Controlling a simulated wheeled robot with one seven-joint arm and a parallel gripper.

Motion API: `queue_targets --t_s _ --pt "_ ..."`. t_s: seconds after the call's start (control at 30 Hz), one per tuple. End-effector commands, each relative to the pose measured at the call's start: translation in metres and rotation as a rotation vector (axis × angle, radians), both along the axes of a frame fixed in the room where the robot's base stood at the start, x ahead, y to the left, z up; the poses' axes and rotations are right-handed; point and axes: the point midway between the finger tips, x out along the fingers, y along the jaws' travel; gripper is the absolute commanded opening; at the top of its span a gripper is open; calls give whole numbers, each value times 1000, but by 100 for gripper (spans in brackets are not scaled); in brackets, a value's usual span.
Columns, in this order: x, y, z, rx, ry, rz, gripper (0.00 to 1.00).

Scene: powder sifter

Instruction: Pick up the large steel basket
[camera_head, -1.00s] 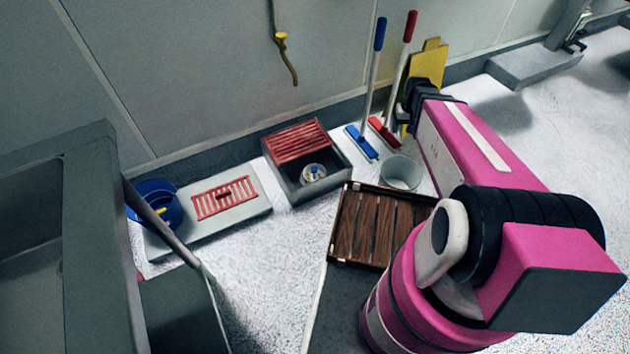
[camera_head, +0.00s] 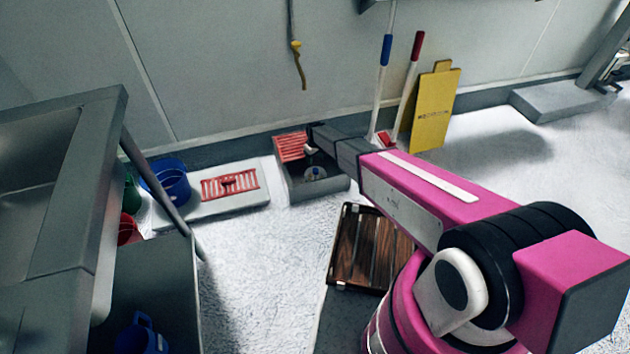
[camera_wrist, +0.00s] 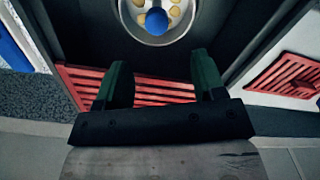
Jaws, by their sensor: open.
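A round steel basket (camera_head: 316,173) with a blue centre sits inside the open grey floor sink (camera_head: 322,190). In the wrist view the basket (camera_wrist: 140,36) is at the top edge, partly cut off, with round holes and a blue knob (camera_wrist: 157,20). My gripper (camera_wrist: 163,80) is open and empty; its two dark green fingers point toward the basket, apart from it. In the head view my gripper (camera_head: 310,149) is small, near the sink's red slatted grate (camera_head: 290,146). I cannot tell its exact height over the sink.
A red grate (camera_head: 230,185) lies on a grey slab to the left, beside a blue bucket (camera_head: 168,180). Mops (camera_head: 382,75) and a yellow sign (camera_head: 434,108) stand right of the sink. A wooden slatted crate (camera_head: 365,243) is in front. Floor left of it is clear.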

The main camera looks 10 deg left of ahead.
Motion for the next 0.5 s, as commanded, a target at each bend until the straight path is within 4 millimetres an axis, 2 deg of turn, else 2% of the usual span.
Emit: queue_targets --t_s 0.3,0.5 --pt "1 -1 -44 -1 1 -2 63" --pt "1 -2 -55 0 0 -3 63"
